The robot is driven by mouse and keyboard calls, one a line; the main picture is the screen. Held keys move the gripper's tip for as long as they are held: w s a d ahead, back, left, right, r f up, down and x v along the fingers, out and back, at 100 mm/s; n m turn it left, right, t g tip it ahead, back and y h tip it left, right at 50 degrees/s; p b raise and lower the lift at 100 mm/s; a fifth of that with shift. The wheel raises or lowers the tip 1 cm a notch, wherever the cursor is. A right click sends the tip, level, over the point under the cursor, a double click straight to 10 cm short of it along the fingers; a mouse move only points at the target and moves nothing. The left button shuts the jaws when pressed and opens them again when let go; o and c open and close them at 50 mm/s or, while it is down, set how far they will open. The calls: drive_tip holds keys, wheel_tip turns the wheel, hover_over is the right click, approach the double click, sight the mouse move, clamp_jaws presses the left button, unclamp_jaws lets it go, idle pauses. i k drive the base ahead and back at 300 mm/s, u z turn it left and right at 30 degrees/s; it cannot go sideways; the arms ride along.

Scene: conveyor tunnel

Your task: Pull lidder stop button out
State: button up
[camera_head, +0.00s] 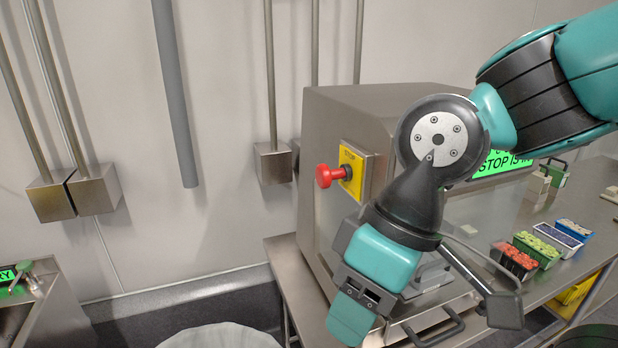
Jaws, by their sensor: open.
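The stop button (330,176) is a red mushroom knob on a yellow plate (352,172) marked STOP. It sits on the left side of the steel lidder machine (318,225) and points left. A green screen (503,162) on the machine's front, partly hidden by my arm, reads "STOP IS IN". My gripper (350,322) is open and points down, in front of the machine. It is below and slightly right of the button, apart from it. Its fingers overlap in this view, so the gap between them is hard to see. I see nothing held.
The steel bench (484,220) extends right, with small trays of red (515,256), green (538,248) and other food. A drawer-like handle (434,332) sits low on the machine's front. A pale round bin (222,338) stands below left. The space left of the button is clear.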

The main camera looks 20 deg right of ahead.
sight(324, 176)
drive_tip(key=z, duration=1.8)
drive_tip(key=k, duration=0.8)
drive_tip(key=u, duration=1.7)
drive_tip(key=i, duration=0.5)
drive_tip(key=u, duration=0.05)
